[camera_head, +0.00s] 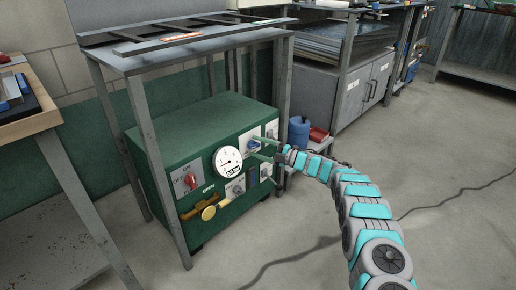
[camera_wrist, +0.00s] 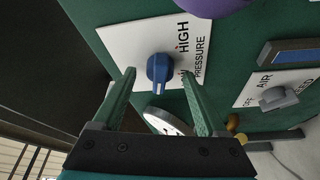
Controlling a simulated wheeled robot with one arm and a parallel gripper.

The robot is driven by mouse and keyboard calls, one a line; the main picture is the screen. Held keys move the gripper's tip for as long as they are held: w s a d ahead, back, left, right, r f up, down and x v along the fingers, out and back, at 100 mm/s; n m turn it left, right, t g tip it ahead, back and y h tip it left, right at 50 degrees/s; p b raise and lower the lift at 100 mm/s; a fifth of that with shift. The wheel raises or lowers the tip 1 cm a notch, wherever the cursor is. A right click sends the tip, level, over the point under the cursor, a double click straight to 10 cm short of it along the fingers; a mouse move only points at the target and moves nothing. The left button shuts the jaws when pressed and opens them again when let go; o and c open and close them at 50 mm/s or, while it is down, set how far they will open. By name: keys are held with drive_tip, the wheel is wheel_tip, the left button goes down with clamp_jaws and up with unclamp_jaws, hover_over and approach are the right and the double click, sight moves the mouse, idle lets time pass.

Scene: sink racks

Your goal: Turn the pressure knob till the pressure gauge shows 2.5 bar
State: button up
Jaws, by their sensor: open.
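The pressure knob (camera_wrist: 159,68) is a blue knob on a white plate marked HIGH and PRESSURE, on the front of a green box. In the head view the blue knob (camera_head: 253,145) sits right of the gauge. The pressure gauge (camera_head: 228,161) is a round white dial with a small number window, too small to read surely. In the wrist view the gauge (camera_wrist: 165,121) is partly cut off by my gripper. My gripper (camera_wrist: 158,78) is open, with one green finger on each side of the knob. I cannot tell whether the fingers touch it.
A red OFF/ON switch (camera_head: 190,181) and a yellow valve handle (camera_head: 208,211) are on the left of the box front. A grey air knob (camera_wrist: 273,98) is below the pressure plate.

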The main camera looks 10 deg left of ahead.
drive_tip(key=v, duration=0.7)
drive_tip(key=shift+s+d, duration=0.15)
drive_tip(key=shift+d, duration=0.2)
